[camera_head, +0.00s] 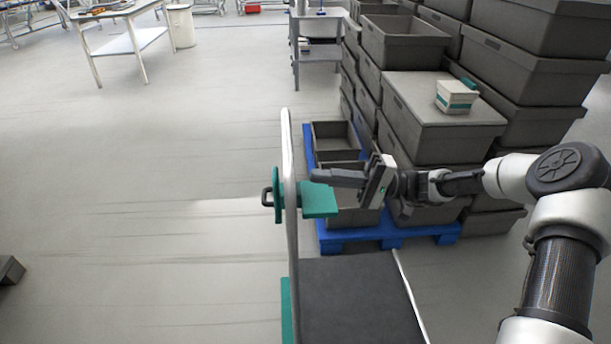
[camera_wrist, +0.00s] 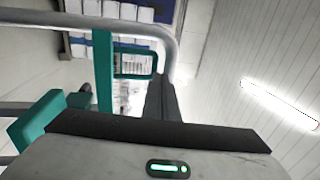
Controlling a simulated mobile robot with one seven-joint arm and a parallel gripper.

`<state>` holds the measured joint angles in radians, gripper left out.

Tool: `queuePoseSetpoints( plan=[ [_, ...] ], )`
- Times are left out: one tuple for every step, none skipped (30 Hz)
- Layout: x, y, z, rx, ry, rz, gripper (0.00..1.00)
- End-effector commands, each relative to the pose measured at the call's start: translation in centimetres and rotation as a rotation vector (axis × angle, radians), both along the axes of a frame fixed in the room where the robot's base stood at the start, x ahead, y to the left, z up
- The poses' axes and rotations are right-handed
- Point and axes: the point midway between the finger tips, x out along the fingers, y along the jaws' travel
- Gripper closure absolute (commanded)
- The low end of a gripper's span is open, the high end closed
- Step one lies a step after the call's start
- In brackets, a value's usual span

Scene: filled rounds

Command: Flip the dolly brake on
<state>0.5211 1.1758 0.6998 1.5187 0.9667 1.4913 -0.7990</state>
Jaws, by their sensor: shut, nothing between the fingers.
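The dolly (camera_head: 357,300) has a dark deck and a pale upright tube handle (camera_head: 289,170). A green upright plate (camera_head: 277,205) with a small dark loop (camera_head: 265,197) sits at the tube, and a green flat piece (camera_head: 319,203) juts out to its right. I cannot tell which of these is the brake lever, nor its setting. My gripper (camera_head: 316,175) is shut and empty, pointing left just above the green flat piece; contact is unclear. The wrist view shows the dark fingers (camera_wrist: 160,82) near the grey tube (camera_wrist: 150,28), a green bar (camera_wrist: 103,75) and a green block (camera_wrist: 38,122).
Stacked grey crates (camera_head: 432,125) stand on a blue pallet (camera_head: 388,237) behind my gripper, close to the dolly. A small white and green box (camera_head: 456,97) rests on one crate. The floor (camera_head: 150,200) left of the dolly is largely clear. A table (camera_head: 135,42) stands far back left.

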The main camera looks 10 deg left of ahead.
Motion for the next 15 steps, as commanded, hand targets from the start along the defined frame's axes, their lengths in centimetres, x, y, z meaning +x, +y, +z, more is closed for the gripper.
queuePoseSetpoints(
  plan=[
    [0.4, -1.1, 0.0, 0.0, -0.001, -0.003, 1.0],
    [0.5, -1.7, 0.0, 0.001, 0.0, -0.002, 1.0],
    [0.7, -2.5, -0.1, 0.001, 0.0, -0.002, 1.0],
    [0.9, -3.0, -0.2, 0.001, -0.001, -0.001, 1.0],
    [0.9, -3.5, -0.2, 0.002, 0.0, 0.0, 1.0],
    [1.1, -4.0, -0.2, 0.001, -0.001, -0.001, 1.0],
    [1.2, -4.4, -0.3, 0.001, -0.001, -0.001, 1.0],
    [1.3, -4.8, -0.3, 0.001, -0.001, 0.0, 1.0],
    [1.4, -5.1, -0.3, 0.001, 0.0, 0.001, 1.0],
    [1.4, -5.4, -0.3, 0.0, 0.0, 0.001, 1.0],
    [1.5, -5.5, -0.4, 0.0, 0.0, 0.001, 1.0],
    [1.5, -5.7, -0.4, 0.0, 0.0, 0.001, 1.0],
    [1.5, -5.8, -0.4, 0.0, 0.001, 0.001, 1.0],
    [1.5, -5.8, -0.4, 0.001, 0.001, 0.002, 1.0],
    [1.5, -5.9, -0.4, 0.001, 0.001, 0.002, 1.0]
  ],
)
